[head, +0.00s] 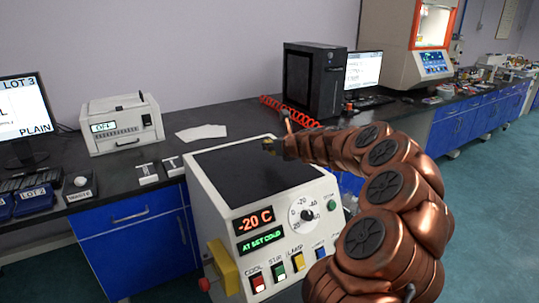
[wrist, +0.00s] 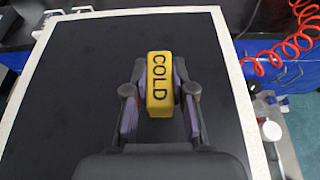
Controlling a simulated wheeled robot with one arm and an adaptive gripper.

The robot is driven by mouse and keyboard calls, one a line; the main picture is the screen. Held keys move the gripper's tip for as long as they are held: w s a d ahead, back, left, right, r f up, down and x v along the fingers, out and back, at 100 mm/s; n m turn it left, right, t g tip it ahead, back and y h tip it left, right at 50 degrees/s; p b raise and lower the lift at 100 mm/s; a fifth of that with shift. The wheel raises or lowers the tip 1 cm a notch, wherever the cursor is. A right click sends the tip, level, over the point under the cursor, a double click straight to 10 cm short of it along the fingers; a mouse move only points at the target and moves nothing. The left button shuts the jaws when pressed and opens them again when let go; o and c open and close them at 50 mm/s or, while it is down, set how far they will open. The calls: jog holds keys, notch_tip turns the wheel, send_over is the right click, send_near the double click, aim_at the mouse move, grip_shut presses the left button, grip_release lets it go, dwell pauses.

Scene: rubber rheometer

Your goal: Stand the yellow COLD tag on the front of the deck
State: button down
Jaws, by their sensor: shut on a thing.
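The yellow COLD tag (wrist: 159,84) is a small block with black lettering, held between my gripper's two fingers in the wrist view. My gripper (wrist: 160,104) is shut on it, with a finger on each side.
The unit's front panel (head: 275,225) reads -20 C and AT SET COLD, with a dial and coloured switches. A yellow handle (head: 223,268) sticks out at its left. A red coiled hose (wrist: 290,45) lies beyond the deck's right edge. A white printer-like box (head: 122,125) stands left.

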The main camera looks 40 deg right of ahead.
aim_at(270, 161)
jog(key=shift+w, duration=0.3)
jog(key=shift+w+a+f, duration=0.1)
jog(key=shift+w+f, duration=0.05)
jog(key=shift+f, duration=0.15)
jog(key=shift+f+b, duration=0.3)
jog(key=shift+f, duration=1.2)
jog(key=shift+f, duration=0.2)
jog(key=c, duration=1)
grip_release()
jog(key=shift+r, duration=0.15)
jog(key=shift+r, duration=0.15)
jog(key=v, duration=1.2)
